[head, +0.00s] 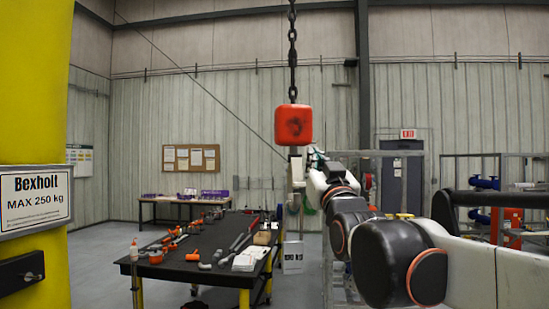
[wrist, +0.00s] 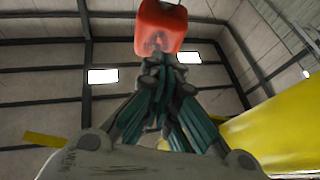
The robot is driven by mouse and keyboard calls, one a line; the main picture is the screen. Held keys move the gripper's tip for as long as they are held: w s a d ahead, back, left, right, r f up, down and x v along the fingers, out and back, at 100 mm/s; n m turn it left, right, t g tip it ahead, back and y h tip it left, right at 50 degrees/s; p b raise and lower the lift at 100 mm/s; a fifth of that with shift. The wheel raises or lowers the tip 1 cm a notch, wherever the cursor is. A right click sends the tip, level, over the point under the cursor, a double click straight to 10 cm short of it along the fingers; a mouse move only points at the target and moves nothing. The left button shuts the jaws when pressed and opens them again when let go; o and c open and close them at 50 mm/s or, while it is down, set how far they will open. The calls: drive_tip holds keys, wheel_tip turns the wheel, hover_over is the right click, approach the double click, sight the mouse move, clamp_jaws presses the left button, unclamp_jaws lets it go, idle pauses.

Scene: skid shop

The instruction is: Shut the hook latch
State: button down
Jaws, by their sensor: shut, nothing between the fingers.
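A red hook block (head: 293,125) hangs from a dark chain (head: 292,50) in the middle of the head view. It also shows at the top of the wrist view (wrist: 161,27), just beyond my fingertips. A pale, small shape below the block (head: 297,168) looks like part of the hook. The latch is too small or hidden to make out. My gripper (head: 311,153) is just below and right of the block in the head view. In the wrist view its green-grey fingers (wrist: 163,62) meet at the tips, shut and empty. I cannot tell whether they touch the hook.
A yellow column with a "Bexholt MAX 250 kg" sign (head: 36,197) stands close at the left. A black worktable (head: 200,271) with orange fittings and tools stands behind and below the hook. A purple-boxed bench (head: 185,200) is at the far wall. Air around the block looks clear.

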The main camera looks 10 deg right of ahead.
wheel_tip(320, 180, down, 9)
drive_tip(key=s, duration=0.2)
drive_tip(key=shift+s, duration=0.2)
drive_tip(key=s+f+g+b, duration=0.3)
drive_tip(key=f, duration=0.7)
drive_tip(key=s+f+g+b, duration=0.3)
drive_tip(key=f, duration=0.8)
drive_tip(key=s+f+g+b, duration=0.3)
drive_tip(key=f+b, duration=0.1)
drive_tip(key=f, duration=0.6)
drive_tip(key=s+f+g+b, duration=0.2)
drive_tip(key=s+f+g, duration=0.1)
drive_tip(key=s+f, duration=0.4)
drive_tip(key=s+f+g+b, duration=0.3)
drive_tip(key=s+f, duration=0.4)
drive_tip(key=f, duration=0.7)
drive_tip(key=shift+s+f+g, duration=0.2)
drive_tip(key=shift+s+g, duration=0.05)
drive_tip(key=shift+g, duration=0.35)
